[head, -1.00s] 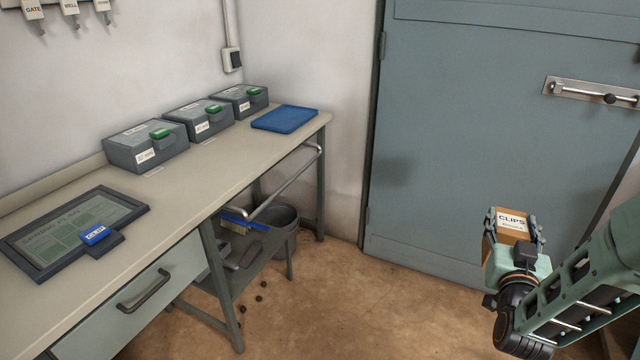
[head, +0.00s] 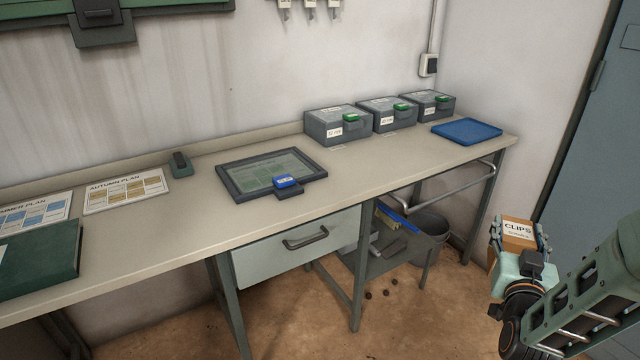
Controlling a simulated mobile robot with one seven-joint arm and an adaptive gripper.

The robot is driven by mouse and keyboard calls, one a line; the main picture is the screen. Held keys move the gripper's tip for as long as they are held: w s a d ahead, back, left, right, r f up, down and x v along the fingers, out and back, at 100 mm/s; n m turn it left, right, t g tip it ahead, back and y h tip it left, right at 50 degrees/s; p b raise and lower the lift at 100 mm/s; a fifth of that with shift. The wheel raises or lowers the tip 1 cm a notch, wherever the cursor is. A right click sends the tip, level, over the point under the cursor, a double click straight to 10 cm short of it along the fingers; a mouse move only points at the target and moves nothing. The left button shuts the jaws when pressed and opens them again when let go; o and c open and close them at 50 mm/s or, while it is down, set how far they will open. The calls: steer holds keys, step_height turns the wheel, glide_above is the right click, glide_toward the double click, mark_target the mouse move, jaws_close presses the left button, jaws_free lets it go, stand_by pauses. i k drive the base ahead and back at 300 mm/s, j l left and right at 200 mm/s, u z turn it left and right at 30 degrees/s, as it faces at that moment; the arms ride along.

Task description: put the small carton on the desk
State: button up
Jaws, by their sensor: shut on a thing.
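The small carton (head: 516,235) is brown with a white label reading CLIPS. My gripper (head: 519,246) is shut on it at the right of the head view, apart from the desk and to its right. The carton's lower part is partly hidden by the gripper. The desk (head: 350,193) is a long beige worktop along the wall, with a grey drawer below.
Several grey boxes with green latches (head: 338,125) line the desk's back, beside a blue tray (head: 466,131). A framed panel (head: 270,173), plan sheets (head: 126,190) and a green case (head: 40,258) also lie there. Bare desktop shows between them. A bin (head: 431,238) stands underneath.

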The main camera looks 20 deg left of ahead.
mark_target(166, 222)
steer(key=u, duration=1.05)
